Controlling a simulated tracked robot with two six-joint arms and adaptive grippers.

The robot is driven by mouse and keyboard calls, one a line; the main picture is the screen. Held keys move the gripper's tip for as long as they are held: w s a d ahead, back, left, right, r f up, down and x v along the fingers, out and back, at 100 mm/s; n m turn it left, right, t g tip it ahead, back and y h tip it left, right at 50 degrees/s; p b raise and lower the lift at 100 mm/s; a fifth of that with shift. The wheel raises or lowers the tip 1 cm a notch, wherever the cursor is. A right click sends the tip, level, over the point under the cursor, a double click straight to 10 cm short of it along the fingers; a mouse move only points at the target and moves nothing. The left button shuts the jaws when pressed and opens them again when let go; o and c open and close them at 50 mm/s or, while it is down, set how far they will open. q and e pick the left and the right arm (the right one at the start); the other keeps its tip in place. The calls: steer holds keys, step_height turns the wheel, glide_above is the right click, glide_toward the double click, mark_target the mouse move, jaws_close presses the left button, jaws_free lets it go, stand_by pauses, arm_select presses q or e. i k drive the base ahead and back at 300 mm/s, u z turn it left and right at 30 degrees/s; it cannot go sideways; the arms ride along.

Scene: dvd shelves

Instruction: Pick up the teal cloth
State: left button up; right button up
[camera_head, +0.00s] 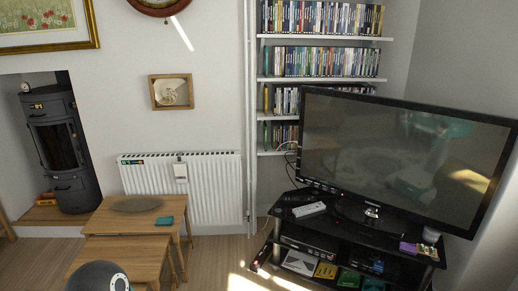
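A small flat teal piece, which looks like the teal cloth (165,221), lies on the wooden nesting table (118,224) at the lower left. It is near the table's right edge, beside a grey oval dish or mat.
A lower wooden table (118,252) stands in front. A white radiator (208,190) is on the wall behind, a black stove (62,150) at left. A television (400,150) on a black stand is at right, with disc shelves (320,79) behind. Bare floor (222,262) lies between tables and stand.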

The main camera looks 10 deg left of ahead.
mark_target(167, 221)
steer(key=z, duration=0.05)
steer(key=i, duration=2.75)
steer(key=u, duration=3.35)
steer(key=i, duration=1.05)
steer(key=z, duration=0.35)
